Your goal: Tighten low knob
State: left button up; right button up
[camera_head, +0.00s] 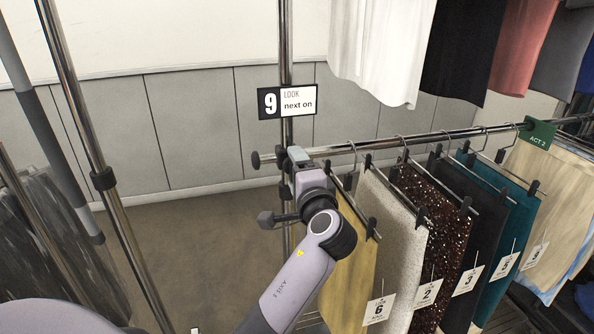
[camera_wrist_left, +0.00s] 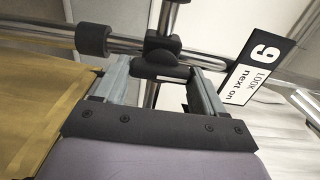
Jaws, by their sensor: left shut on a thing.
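My left gripper (camera_head: 299,157) is at the joint where the low rail meets the chrome upright, below the number 9 sign. In the left wrist view its two grey fingers (camera_wrist_left: 161,74) sit on either side of a dark knob (camera_wrist_left: 160,69) below a black clamp (camera_wrist_left: 162,43), and they are shut on it. In the head view the knob is hidden behind my gripper and wrist. The low rail (camera_head: 445,134) runs right from the joint, and its black end cap (camera_head: 256,160) sticks out to the left. My right gripper is not in view.
Several garments with numbered tags hang close right of my wrist, the mustard one (camera_head: 352,265) nearest. The sign (camera_head: 288,102) is just above my gripper. White cloth (camera_head: 380,45) hangs higher up. Another chrome post (camera_head: 100,165) stands left, with open floor (camera_head: 190,240) between.

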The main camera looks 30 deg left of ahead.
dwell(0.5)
pick_arm(q)
jog(key=o, duration=1)
jog(key=shift+o, duration=0.2)
